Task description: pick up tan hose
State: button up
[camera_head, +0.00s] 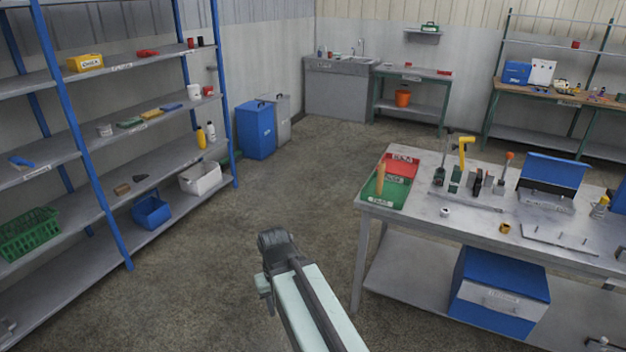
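No hanging hose that I can make out shows in the head view. A slim tan-orange piece (380,179) stands at the green tray (391,192) on the near left corner of the workbench; it is too small to tell whether it is a hose. My arm reaches up from the bottom edge, and its dark end, my gripper (272,243), is over the open floor, left of the workbench and apart from it. The fingers are not clear, so I cannot tell whether they are open or shut. I see nothing held in it.
The workbench (430,208) carries a red tray (402,165) and several tools, with a blue box (499,290) beneath. A blue-framed shelf (80,219) lines the left. Blue and grey bins (255,130) stand behind. The floor (290,185) between is clear.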

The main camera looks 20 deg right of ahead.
aim_at(381, 166)
jog(key=u, duration=0.2)
jog(key=i, duration=1.5)
jog(key=z, duration=0.05)
